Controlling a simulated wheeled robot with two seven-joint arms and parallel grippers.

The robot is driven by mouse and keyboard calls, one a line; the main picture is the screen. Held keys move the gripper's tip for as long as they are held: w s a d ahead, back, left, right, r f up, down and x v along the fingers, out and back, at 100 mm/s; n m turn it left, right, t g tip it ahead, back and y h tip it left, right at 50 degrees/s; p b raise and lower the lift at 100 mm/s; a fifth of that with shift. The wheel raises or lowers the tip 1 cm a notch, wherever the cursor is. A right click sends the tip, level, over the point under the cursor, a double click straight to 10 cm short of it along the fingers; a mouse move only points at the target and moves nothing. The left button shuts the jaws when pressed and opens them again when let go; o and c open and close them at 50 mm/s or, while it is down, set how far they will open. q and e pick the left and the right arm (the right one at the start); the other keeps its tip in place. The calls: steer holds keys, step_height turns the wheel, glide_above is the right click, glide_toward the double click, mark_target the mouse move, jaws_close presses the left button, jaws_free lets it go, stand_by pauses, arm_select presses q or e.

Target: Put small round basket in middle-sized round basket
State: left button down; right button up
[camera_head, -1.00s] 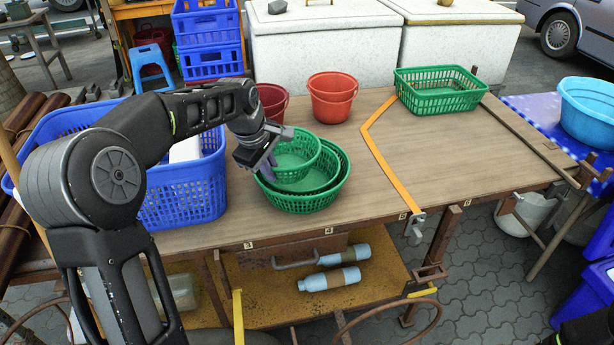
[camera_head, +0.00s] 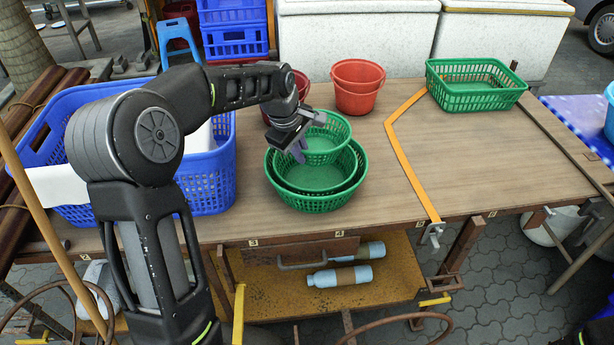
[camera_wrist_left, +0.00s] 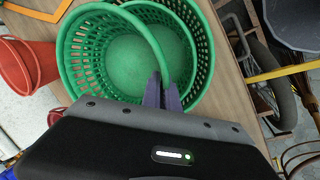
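The small green round basket (camera_head: 325,151) is at the back of a wider green round basket (camera_head: 317,201), overlapping its rear rim. I cannot tell whether it touches it. The wider basket stands on the table and shows two nested rims, seemingly a middle-sized basket inside a larger one. My left gripper (camera_head: 299,150) is at the small basket's left side. In the left wrist view, its two fingers (camera_wrist_left: 162,92) pinch the small basket's rim (camera_wrist_left: 152,42), with the wider basket's wall (camera_wrist_left: 204,50) beyond. The right gripper is not visible.
A blue crate (camera_head: 208,190) stands left on the wooden table (camera_head: 400,195). Red buckets (camera_head: 358,95) stand behind the green baskets; a rectangular green basket (camera_head: 476,98) is at the back right. An orange strip (camera_head: 402,160) crosses the table.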

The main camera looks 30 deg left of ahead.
arm_select(q)
steer(key=shift+f, duration=1.3)
steer(key=shift+f, duration=0.1)
step_height(320, 180, down, 5)
steer(key=shift+r, duration=0.1)
steer(key=shift+f+b, duration=0.35)
steer(key=shift+f, duration=0.3)
steer(key=c, duration=1.9)
jaws_free()
steer(key=shift+r, duration=0.15)
